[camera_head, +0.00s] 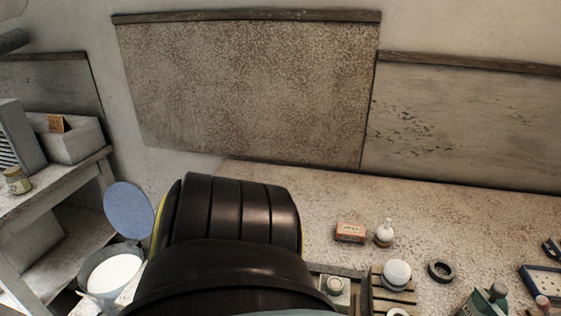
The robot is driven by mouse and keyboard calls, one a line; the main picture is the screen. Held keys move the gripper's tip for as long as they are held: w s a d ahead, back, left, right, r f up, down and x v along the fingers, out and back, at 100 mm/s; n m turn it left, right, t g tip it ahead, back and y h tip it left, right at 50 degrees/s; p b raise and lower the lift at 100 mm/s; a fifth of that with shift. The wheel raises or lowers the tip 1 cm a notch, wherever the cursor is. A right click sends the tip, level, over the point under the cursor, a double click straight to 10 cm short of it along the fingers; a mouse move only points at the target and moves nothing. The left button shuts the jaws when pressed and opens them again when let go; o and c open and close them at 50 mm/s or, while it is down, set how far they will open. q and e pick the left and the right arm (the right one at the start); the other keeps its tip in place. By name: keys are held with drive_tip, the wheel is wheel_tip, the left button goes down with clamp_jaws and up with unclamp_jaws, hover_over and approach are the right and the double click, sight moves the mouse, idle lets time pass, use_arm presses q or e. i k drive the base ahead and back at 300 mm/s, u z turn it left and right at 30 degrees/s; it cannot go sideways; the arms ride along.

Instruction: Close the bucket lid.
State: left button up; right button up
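The bucket (88,280) is grey, stands at the lower left and holds something white, seen through its open top. Its lid (130,210) is a round blue-grey disc. The lid stands up steeply above the bucket's far right rim, so the bucket is open. Where the lid meets the rim is too small to make out. The right side of the bucket is partly hidden. Neither my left gripper nor my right gripper shows in the head view.
A shelf (70,178) with a box (70,138) and a jar (17,180) stands left of the bucket. A speckled worktop at the right holds a small orange-white box (350,232), a white bottle (384,234), a dark ring (441,271) and a white bowl (397,272).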

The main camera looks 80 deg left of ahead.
sight(131, 212)
drive_tip(key=i, duration=0.15)
drive_tip(key=u, duration=4.1)
